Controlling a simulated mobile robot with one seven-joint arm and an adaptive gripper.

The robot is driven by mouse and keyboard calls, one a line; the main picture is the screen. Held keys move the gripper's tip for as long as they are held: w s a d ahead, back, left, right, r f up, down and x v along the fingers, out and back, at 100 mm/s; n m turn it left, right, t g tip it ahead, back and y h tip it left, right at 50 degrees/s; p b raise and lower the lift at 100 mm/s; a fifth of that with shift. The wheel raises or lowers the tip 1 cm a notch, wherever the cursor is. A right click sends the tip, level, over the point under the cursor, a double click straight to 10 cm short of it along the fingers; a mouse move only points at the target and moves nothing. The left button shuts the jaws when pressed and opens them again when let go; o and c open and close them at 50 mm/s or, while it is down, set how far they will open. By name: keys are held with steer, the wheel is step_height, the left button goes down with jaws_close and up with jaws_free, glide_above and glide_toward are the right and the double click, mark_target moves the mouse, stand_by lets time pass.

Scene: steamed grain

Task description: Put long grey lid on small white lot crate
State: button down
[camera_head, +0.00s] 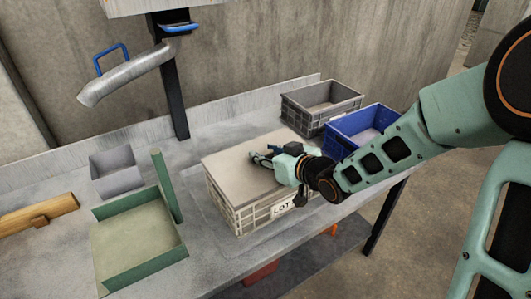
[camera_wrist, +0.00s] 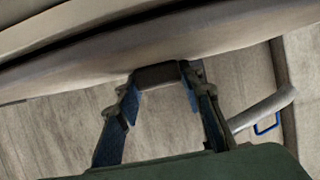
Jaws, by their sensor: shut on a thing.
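The white lot crate (camera_head: 246,216) stands on the grey worktop, with its "LOT" label on the side facing the camera. The long grey lid (camera_head: 232,166) lies over the crate's top and covers its opening. I cannot tell whether it is fully seated along every edge. My gripper (camera_head: 257,158) is at the lid's upper face, reaching in from the right. In the wrist view the fingers close on a dark grip piece (camera_wrist: 157,76) at the lid's pale surface (camera_wrist: 235,38). The inside of the crate is hidden.
A grey crate (camera_head: 287,110) and a blue crate (camera_head: 345,150) stand behind and right. A green tray (camera_head: 170,258), a small grey bin (camera_head: 115,182) and a wooden piece (camera_head: 35,217) are at left. A metal chute (camera_head: 128,76) overhangs the back.

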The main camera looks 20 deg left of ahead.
steer(key=shift+f+b, duration=0.3)
steer(key=shift+f, duration=0.05)
stand_by(0.4)
steer(key=c, duration=1.2)
jaws_free()
steer(key=shift+c, duration=0.2)
steer(key=shift+f, duration=0.1)
steer(key=shift+s+d, duration=0.1)
